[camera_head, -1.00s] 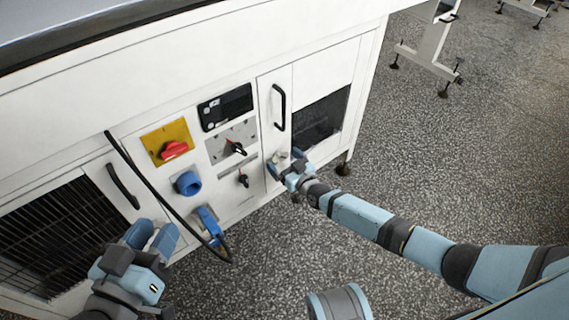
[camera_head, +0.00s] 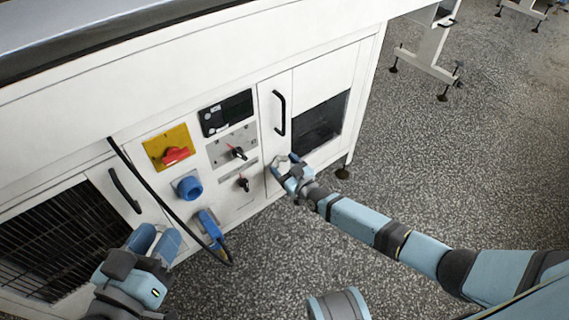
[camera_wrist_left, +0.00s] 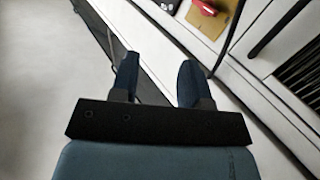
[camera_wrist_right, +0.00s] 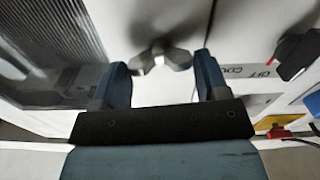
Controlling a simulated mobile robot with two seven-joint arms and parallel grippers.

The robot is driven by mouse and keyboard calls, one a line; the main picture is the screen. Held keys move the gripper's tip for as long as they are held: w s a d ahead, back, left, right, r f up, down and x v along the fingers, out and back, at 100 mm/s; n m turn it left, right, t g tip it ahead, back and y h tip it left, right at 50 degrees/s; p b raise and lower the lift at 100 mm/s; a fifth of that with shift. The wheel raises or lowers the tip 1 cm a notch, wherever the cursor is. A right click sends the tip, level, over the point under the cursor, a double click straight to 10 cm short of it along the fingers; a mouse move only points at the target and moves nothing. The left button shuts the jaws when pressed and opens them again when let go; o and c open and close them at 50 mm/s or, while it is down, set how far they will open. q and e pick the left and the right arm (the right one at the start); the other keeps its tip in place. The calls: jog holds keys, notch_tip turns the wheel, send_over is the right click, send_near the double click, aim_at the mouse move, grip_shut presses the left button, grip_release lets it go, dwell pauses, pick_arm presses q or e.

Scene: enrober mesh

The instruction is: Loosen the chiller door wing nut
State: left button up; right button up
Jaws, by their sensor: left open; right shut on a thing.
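The wing nut (camera_wrist_right: 160,58) is a grey metal piece on the white chiller door (camera_head: 313,84), near its lower left. My right gripper (camera_head: 285,163) is at the nut, its fingers on either side of it. In the right wrist view the right gripper (camera_wrist_right: 162,72) shows dark blue fingers, with the nut's wings between their tips; it is shut on the nut. In the head view the nut is mostly hidden by the fingers. My left gripper (camera_head: 156,238) is open and empty in front of the left panel, and shows in the left wrist view (camera_wrist_left: 158,75).
A black door handle (camera_head: 279,112) sits above the right gripper. Left of it are two dark knobs, a red switch (camera_head: 176,155) on a yellow plate and a blue socket (camera_head: 189,187). A black cable hangs near the left gripper.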

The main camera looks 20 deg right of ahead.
jog(key=n+p, duration=0.1)
jog(key=n, duration=0.1)
jog(key=shift+a+r+n+p, duration=0.1)
jog(key=shift+n+p, duration=0.2)
jog(key=shift+p, duration=0.05)
jog(key=shift+n+p, duration=0.45)
jog(key=shift+n, duration=0.45)
jog(key=shift+n+p, duration=0.3)
jog(key=shift+n, duration=0.6)
jog(key=n, duration=0.2)
jog(key=shift+n, duration=0.3)
jog(key=n, duration=0.3)
jog(key=shift+f+n, duration=0.25)
jog(key=shift+n, duration=0.05)
jog(key=n, duration=0.2)
jog(key=shift+n, duration=0.4)
pick_arm(q)
notch_tip(320, 180, up, 5)
jog(key=shift+a+r+n+t, duration=0.15)
jog(key=shift+n+t, duration=0.15)
jog(key=shift+t, duration=0.8)
pick_arm(e)
jog(key=shift+n, duration=0.6)
pick_arm(q)
jog(key=shift+f, duration=0.25)
